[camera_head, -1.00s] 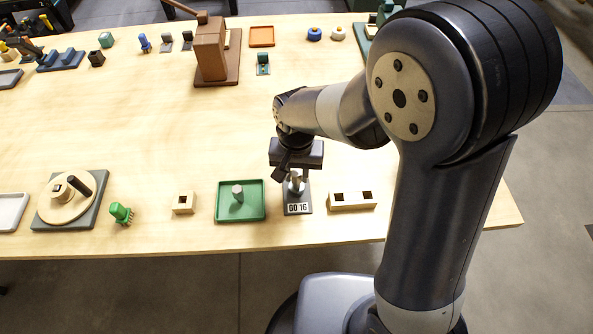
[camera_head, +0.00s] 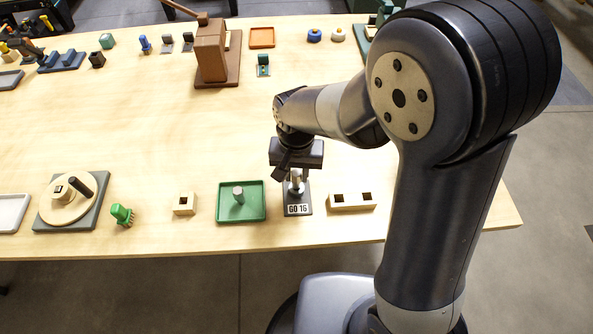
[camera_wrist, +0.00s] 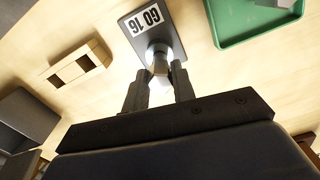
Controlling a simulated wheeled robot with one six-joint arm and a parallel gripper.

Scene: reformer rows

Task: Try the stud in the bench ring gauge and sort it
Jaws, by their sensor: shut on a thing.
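A metal stud (camera_head: 296,176) is between the jaws of my gripper (camera_head: 295,172), upright over the dark bench ring gauge (camera_head: 298,209) with its white "GO 16" label. In the wrist view my gripper (camera_wrist: 158,78) is shut on the stud (camera_wrist: 160,70), whose end is at the gauge's pale ring. The gauge plate (camera_wrist: 176,38) lies flat beyond the fingertips. I cannot tell how far the stud sits inside the ring. Another grey stud (camera_head: 238,195) stands in the green tray (camera_head: 224,216) left of the gauge.
A pale block with two square holes (camera_head: 352,208) is right of the gauge. A pale one-hole block (camera_head: 184,212), a green brush-like item (camera_head: 122,215) and a round fixture with a handle (camera_head: 88,212) are to the left. A brown stand (camera_head: 210,50) is behind. The table's middle is clear.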

